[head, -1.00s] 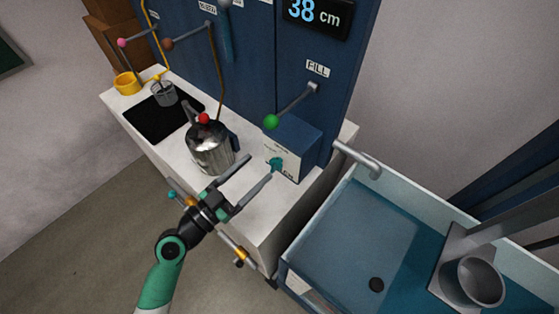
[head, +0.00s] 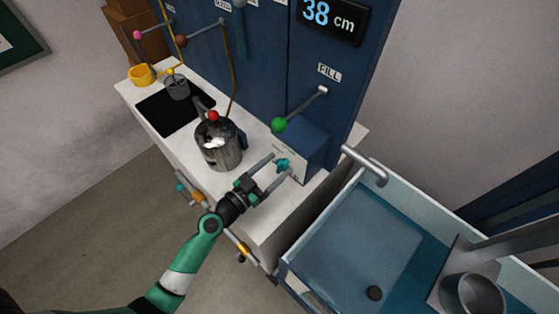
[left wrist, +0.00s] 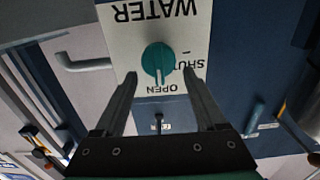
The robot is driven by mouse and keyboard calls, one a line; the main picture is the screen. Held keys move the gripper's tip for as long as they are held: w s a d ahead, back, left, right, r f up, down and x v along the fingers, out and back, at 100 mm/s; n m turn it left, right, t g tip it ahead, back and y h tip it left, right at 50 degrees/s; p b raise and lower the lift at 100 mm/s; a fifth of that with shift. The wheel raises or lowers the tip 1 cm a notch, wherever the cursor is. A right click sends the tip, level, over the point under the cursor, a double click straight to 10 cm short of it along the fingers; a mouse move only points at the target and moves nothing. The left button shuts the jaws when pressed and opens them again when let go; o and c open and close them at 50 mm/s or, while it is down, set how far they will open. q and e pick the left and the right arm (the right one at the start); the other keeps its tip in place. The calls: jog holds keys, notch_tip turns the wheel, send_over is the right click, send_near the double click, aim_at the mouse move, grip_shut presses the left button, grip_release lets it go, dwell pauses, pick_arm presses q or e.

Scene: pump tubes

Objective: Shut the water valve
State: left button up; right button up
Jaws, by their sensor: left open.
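The water valve is a round teal knob (head: 283,164) on the front of a box with a white label plate, on the counter. In the left wrist view the knob (left wrist: 157,58) sits under the upside-down word WATER. A pale mark on it points down toward the word OPEN; SHUT is at the lower right. My left gripper (head: 278,166) is open, its fingertips close to the knob. In the left wrist view the fingers (left wrist: 160,76) straddle the knob's line, one each side; I cannot tell whether they touch it. My right gripper is not in view.
A steel kettle-like pot (head: 217,145) with a red knob stands left of the valve box. A green-balled FILL lever (head: 279,125) is above the box. A sink basin (head: 350,240) with a grey faucet (head: 366,166) lies to the right. A yellow cup (head: 142,75) stands at the far left.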

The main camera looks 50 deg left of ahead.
pick_arm(q)
jog(key=shift+w, duration=0.85)
grip_shut()
